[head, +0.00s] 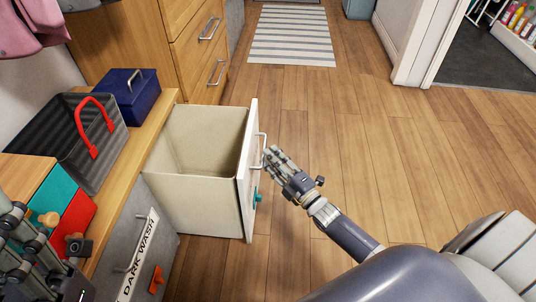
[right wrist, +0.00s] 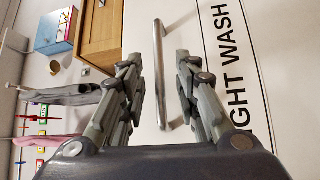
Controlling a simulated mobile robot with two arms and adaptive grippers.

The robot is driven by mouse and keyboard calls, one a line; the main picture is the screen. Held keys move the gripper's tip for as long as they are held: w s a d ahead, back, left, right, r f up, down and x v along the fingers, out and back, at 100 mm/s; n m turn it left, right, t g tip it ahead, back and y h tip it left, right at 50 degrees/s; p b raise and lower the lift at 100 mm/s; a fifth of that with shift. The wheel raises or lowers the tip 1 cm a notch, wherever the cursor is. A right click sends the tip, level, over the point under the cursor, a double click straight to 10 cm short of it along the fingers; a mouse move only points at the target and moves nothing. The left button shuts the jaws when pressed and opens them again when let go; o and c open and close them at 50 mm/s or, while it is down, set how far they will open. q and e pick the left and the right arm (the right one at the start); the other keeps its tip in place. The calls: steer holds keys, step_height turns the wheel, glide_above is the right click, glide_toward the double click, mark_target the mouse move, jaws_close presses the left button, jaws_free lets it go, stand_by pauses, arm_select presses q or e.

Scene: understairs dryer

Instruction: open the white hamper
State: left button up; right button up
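The white hamper (head: 193,205) is a cream bin pulled far out from under the wooden counter, its empty-looking inside showing from above. Its white front panel (head: 247,190) has a metal bar handle (head: 262,150). In the right wrist view the handle (right wrist: 159,75) runs lengthwise between the fingers, beside a label whose visible part reads "GHT WASH". My right gripper (head: 272,156) is at the handle with its fingers apart on either side, not visibly clamped. My left gripper (head: 40,250) is partly in view at the lower left, away from the hamper; its opening is unclear.
A grey "DARK WASH" front (head: 158,240) with an orange knob stands left of the hamper. The counter (head: 150,125) holds a blue box (head: 130,93), a grey basket (head: 75,135) and a teal-and-red drawer box (head: 62,205). Wooden floor (head: 340,140) to the right is clear.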

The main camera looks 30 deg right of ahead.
steer(key=v, duration=0.9)
steer(key=shift+s, duration=0.25)
steer(key=shift+d, duration=0.1)
